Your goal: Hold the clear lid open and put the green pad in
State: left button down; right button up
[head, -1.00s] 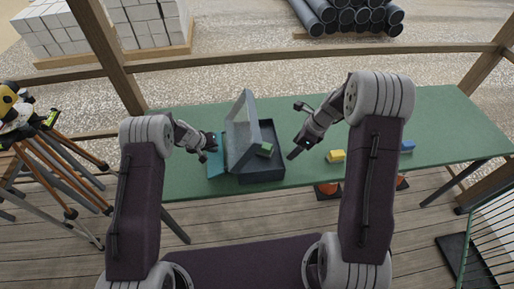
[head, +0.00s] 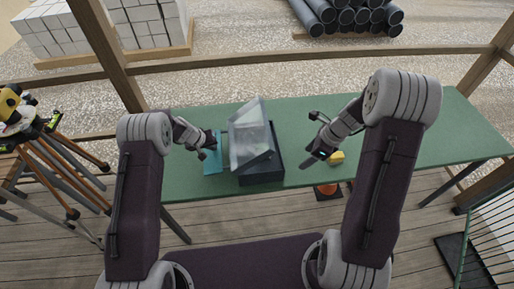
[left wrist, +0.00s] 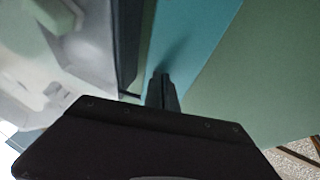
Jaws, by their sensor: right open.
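The clear lid (head: 249,138) stands tilted, part open, over the dark box (head: 262,175) on the green table. In the left wrist view the lid (left wrist: 90,70) fills the upper left, and a blurred green shape, likely the green pad (left wrist: 48,14), shows there. I cannot make the pad out in the head view; the lid covers most of the box's inside. My left gripper (head: 206,151) is left of the lid, above a teal flat piece; its fingers (left wrist: 162,88) look together with nothing between them. My right gripper (head: 312,160) is open and empty, right of the box.
The teal flat piece (head: 212,163) lies along the box's left side. The green table (head: 430,135) is clear at the far right. A wooden rail (head: 300,57) runs behind the table.

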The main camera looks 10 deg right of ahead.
pick_arm(q)
notch_tip(320, 180, up, 10)
jog(key=p, duration=0.6)
jog(key=shift+r, duration=0.15)
dwell(0.5)
